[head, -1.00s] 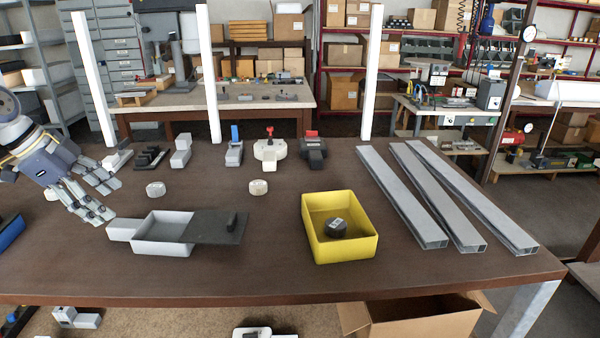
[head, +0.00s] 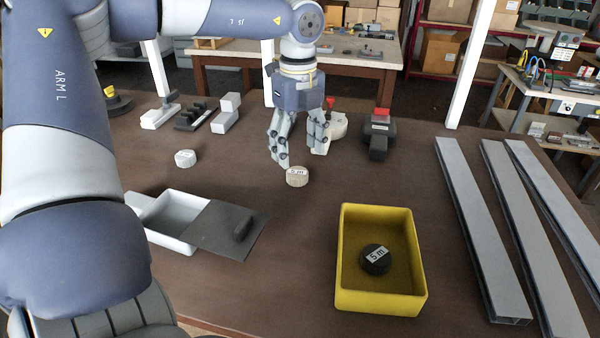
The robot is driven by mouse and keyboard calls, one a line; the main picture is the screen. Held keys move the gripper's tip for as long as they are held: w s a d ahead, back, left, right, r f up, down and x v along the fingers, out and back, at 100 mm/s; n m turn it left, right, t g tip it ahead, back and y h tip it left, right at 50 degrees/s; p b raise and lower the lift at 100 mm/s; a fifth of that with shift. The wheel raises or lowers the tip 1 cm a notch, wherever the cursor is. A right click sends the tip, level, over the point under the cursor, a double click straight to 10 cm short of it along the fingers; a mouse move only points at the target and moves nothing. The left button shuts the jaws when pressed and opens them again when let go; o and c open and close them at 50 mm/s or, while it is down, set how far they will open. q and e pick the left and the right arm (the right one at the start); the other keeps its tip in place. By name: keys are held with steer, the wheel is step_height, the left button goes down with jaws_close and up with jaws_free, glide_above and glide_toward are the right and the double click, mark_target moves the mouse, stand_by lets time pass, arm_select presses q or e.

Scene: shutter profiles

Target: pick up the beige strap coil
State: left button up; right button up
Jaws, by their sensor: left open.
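The beige strap coil (head: 297,177) is a small round disc with a "5 m" label on top. It lies flat on the brown table in the middle of the head view. My left gripper (head: 302,157) points down just behind and above the coil, with its fingers spread apart and nothing between them. I cannot tell whether a fingertip touches the coil. My right gripper is not in view.
A whitish coil (head: 185,158) lies further left. A dark coil (head: 375,259) sits in the yellow bin (head: 347,285). A grey box (head: 160,231) with a dark sliding lid (head: 222,230) is at front left. Long metal profiles (head: 474,220) lie at right.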

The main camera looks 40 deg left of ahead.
mark_target(297, 171)
arm_select(q)
steer(key=f, duration=0.1)
steer(key=f+p, duration=0.1)
steer(key=f, duration=0.1)
steer(key=f+p, duration=0.1)
steer(key=f, duration=0.1)
steer(key=shift+s, duration=0.3)
steer(key=shift+f, duration=0.2)
steer(key=shift+w+f, duration=0.1)
steer(key=shift+c, duration=0.6)
steer(key=c, duration=0.9)
steer(key=shift+c, duration=0.8)
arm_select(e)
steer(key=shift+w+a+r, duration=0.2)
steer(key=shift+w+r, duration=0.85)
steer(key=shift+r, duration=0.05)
